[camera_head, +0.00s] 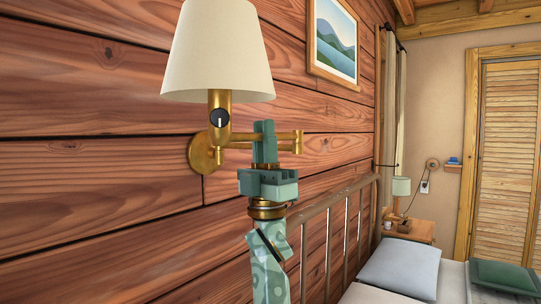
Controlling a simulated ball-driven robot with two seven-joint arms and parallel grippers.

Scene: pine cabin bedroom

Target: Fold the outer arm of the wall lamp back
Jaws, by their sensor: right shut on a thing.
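The wall lamp has a cream shade (218,55) above a brass stem with a dark knob (220,118). Its round brass wall plate (201,155) is fixed to the plank wall. Two brass bars, one a little above the other, run nearly side by side between the stem side and the elbow (298,142) at the right. My green right gripper (264,137) comes up from below, with its fingers upright at the bars between stem and elbow. It is shut on the lamp's outer arm; the fingers hide part of the bars. My left gripper is out of view.
A metal bed headboard (328,240) stands along the wall to the right. Beyond are pillows (401,267), a nightstand (408,228) with a small lamp (400,188), and a louvred door (508,160). A framed picture (333,42) hangs above right.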

